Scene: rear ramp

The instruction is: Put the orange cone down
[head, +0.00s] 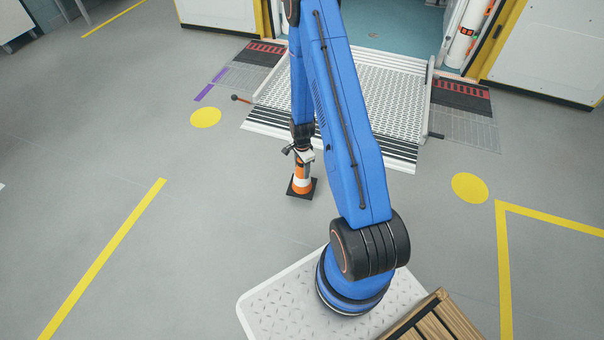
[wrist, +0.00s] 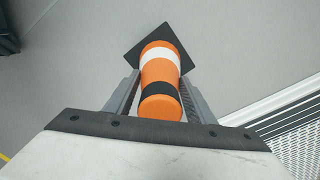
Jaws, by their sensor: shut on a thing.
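The orange cone (head: 301,184) has a white band and a square black base. In the head view it is upright below my gripper (head: 303,160), left of the ramp's lower end. In the wrist view the cone (wrist: 160,72) lies between the two grey fingers of my gripper (wrist: 158,95), which are shut on its upper part near a black band. Its black base shows at the far end. I cannot tell whether the base touches the floor or is slightly above it.
A metal ramp (head: 385,100) with striped edges leads to a doorway behind the cone. Yellow floor discs lie left (head: 206,117) and right (head: 469,187). A wooden slatted thing (head: 437,322) is at the bottom right. The grey floor left of the cone is clear.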

